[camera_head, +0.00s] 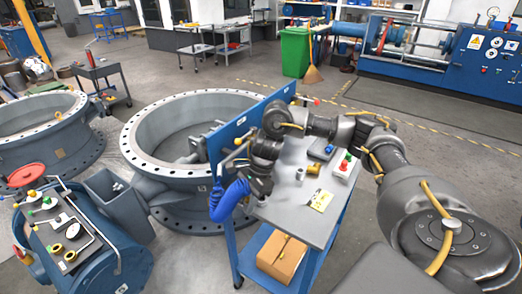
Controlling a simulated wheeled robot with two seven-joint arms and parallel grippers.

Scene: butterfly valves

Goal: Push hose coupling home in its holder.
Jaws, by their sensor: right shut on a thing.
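My right arm reaches in from the right over the grey-topped workbench (287,207). Its dark gripper (260,188) points down at the bench's left end and is shut. A blue coiled hose (229,201) hangs over the bench's left edge, and its upper end runs to the gripper. The hose coupling is mostly hidden by the fingers and too small to make out. A blue upright panel (250,122) stands along the bench's back edge, with small fittings on it. I cannot clearly make out the holder or how the coupling sits in it. My left gripper is out of view.
On the bench are a small metal cylinder (300,174), a yellow-and-white card (321,200) and a button box (343,165) with red and green buttons. A cardboard box (281,257) sits on the lower shelf. A large grey valve ring (140,150) stands close behind, left.

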